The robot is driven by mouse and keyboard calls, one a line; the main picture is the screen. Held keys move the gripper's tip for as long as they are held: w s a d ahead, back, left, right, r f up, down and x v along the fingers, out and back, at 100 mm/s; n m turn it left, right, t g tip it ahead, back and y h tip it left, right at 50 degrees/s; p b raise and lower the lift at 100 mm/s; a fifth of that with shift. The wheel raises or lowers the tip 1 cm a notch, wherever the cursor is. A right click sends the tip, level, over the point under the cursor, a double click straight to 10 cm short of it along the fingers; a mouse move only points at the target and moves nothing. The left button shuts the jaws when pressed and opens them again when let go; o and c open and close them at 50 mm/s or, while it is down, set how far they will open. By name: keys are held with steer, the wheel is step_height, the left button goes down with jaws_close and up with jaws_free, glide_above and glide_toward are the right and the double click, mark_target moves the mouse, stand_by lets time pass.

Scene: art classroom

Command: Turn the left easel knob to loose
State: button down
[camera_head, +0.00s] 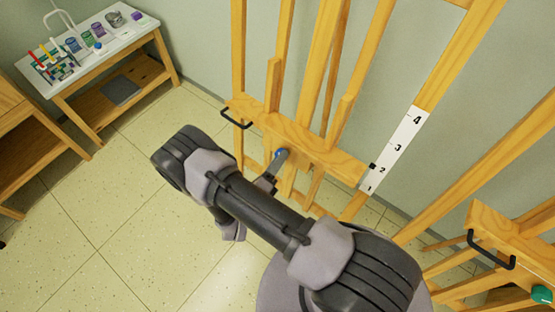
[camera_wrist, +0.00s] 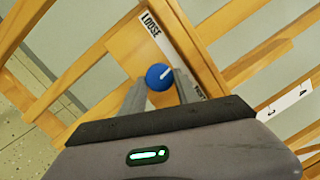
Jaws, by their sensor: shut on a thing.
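The left easel's blue knob (camera_head: 280,154) sits on the front of its wooden crossbar (camera_head: 322,152). In the wrist view the round blue knob (camera_wrist: 158,76) lies between the fingertips of my gripper (camera_wrist: 160,88), which is shut on it. A short white line on the knob's face points to the upper right in that view. A label reading LOOSE (camera_wrist: 150,23) is above the knob. A second label (camera_wrist: 200,93) is mostly hidden behind the right finger. In the head view my gripper (camera_head: 274,171) reaches the knob from the front.
A black handle (camera_head: 235,118) sticks out at the crossbar's left end. A white number strip (camera_head: 396,150) runs up the easel's right leg. A second easel with a green knob (camera_head: 541,294) stands at lower right. A table with art jars (camera_head: 88,47) is at back left. Floor at left is clear.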

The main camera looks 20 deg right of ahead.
steer(key=shift+d+r+n+y+p, duration=0.15)
steer(key=shift+n+y+p, duration=0.2)
steer(key=shift+n, duration=1.4)
steer(key=shift+a+r+n+y+p, duration=0.1)
steer(key=shift+n+y+p, duration=0.25)
steer(key=shift+n, duration=1.35)
steer(key=shift+d+r+n+y+p, duration=0.15)
steer(key=shift+n+p, duration=0.25)
steer(key=shift+n, duration=1.35)
steer(key=shift+a, duration=0.1)
steer(key=c, duration=0.9)
jaws_free()
steer(key=p+v, duration=0.3)
steer(key=v, duration=1.4)
steer(key=shift+a+r, duration=0.2)
steer(key=shift+r, duration=0.15)
